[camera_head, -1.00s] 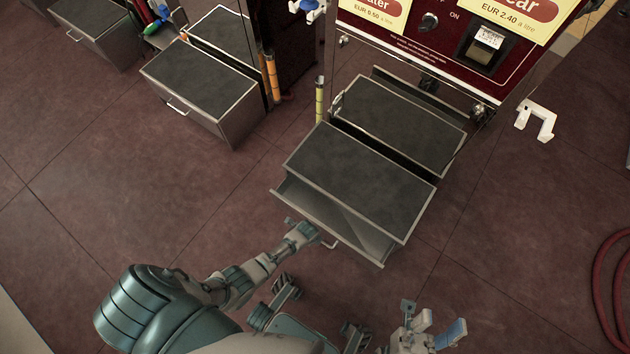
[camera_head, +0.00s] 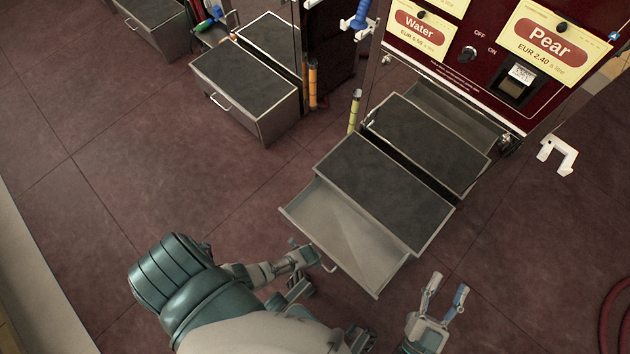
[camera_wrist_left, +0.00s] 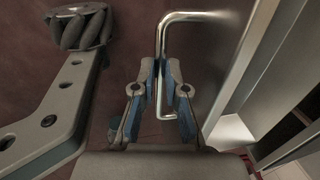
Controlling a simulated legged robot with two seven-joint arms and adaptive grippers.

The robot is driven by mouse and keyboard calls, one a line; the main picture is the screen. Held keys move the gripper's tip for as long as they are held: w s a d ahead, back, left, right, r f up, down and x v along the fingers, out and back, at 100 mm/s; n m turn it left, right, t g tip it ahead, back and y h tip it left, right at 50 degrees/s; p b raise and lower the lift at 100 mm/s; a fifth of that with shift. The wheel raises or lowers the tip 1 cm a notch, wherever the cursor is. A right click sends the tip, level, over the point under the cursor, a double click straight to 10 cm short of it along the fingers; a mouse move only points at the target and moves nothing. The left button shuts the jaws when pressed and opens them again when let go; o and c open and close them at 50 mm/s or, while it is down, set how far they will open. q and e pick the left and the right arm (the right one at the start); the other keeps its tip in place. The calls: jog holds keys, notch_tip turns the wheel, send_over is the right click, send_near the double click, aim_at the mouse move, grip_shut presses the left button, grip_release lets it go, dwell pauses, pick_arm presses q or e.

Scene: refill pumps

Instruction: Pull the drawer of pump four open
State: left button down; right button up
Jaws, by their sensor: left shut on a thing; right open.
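The drawer (camera_head: 352,243) of the pump with the Water and Pear signs is partly out; its pale, empty inside shows in the head view. Its front faces my body, at the lower middle. My left gripper (camera_head: 307,254) is at the drawer front. In the left wrist view its fingers (camera_wrist_left: 167,92) are shut on the bent metal handle (camera_wrist_left: 188,17), beside the drawer front (camera_wrist_left: 200,60). Part of the handle (camera_head: 329,268) also shows in the head view. My right gripper (camera_head: 446,297) is open and empty, right of the drawer and apart from it.
The pump (camera_head: 470,75) stands behind the drawer, with a dark-topped step (camera_head: 385,190) above it. A similar dark-topped unit (camera_head: 245,85) stands to the left. A white holder (camera_head: 557,155) sticks out at the right. A red hose (camera_head: 615,315) lies at the right edge. The floor left of the drawer is clear.

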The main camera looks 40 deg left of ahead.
pick_arm(q)
jog(key=shift+a, duration=0.1)
jog(key=c, duration=1.2)
grip_release()
notch_tip(320, 180, up, 12)
jog(key=s, duration=0.2)
jog(key=shift+s+f, duration=0.15)
